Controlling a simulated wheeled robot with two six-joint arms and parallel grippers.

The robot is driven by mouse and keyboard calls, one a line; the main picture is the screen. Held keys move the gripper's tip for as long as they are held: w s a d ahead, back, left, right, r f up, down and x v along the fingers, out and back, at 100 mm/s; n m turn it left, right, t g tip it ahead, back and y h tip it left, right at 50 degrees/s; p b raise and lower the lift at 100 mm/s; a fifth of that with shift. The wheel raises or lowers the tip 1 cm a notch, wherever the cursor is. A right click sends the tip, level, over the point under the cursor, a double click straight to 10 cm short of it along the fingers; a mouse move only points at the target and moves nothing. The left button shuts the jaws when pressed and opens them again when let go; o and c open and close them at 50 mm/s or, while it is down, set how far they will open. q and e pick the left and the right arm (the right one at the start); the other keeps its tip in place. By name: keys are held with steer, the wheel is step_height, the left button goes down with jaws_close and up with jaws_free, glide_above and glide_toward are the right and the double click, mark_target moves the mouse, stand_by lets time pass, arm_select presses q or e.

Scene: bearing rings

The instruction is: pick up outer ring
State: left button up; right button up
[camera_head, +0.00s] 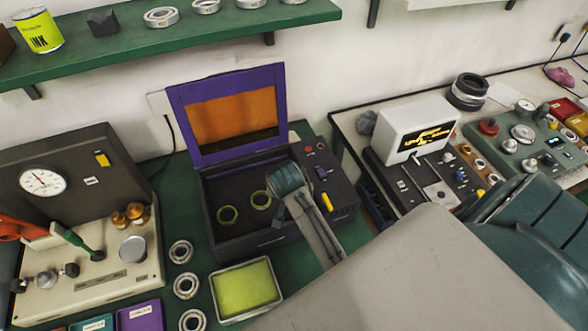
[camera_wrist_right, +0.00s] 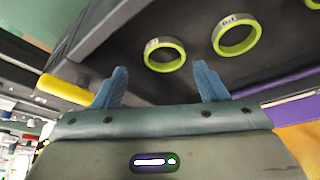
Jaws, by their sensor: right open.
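Two bearing rings with yellow-green rims lie apart on the floor of a dark open box (camera_head: 245,245). In the right wrist view, two labelled rings (camera_wrist_right: 165,56) (camera_wrist_right: 237,37) lie beyond my fingers, and part of another shows at the top right corner. I cannot tell which is the outer ring. My right gripper (camera_head: 285,180) is over the box's right part, right of the rings. In the wrist view its blue fingers (camera_wrist_right: 160,86) are apart with nothing between them. My left gripper is out of view.
The box has a raised purple-framed lid (camera_head: 178,125) behind and a control panel (camera_head: 325,180) at its right. A tray with a yellow-green pad (camera_head: 246,288) stands in front. Several bearings (camera_head: 186,285) lie at its left, beside a gauge machine (camera_head: 100,270). A shelf (camera_head: 170,40) hangs above.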

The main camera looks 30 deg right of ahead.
steer(key=shift+w+d+f, duration=0.1)
steer(key=shift+d+f, duration=0.05)
steer(key=shift+f, duration=0.15)
steer(key=shift+w+f, duration=0.2)
steer(key=shift+w, duration=0.05)
steer(key=f+p, duration=0.1)
steer(key=w+d+f, duration=0.1)
steer(key=w+f+p, duration=0.1)
steer(key=shift+d+f+p, duration=0.15)
steer(key=shift+d+p, duration=0.15)
steer(key=shift+p, duration=0.05)
steer(key=shift+d+f, duration=0.15)
steer(key=shift+f, duration=0.2)
steer(key=shift+w+f, duration=0.1)
steer(key=shift+f, duration=0.15)
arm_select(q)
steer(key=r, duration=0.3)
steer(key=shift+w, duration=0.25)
arm_select(e)
steer(key=c, duration=0.8)
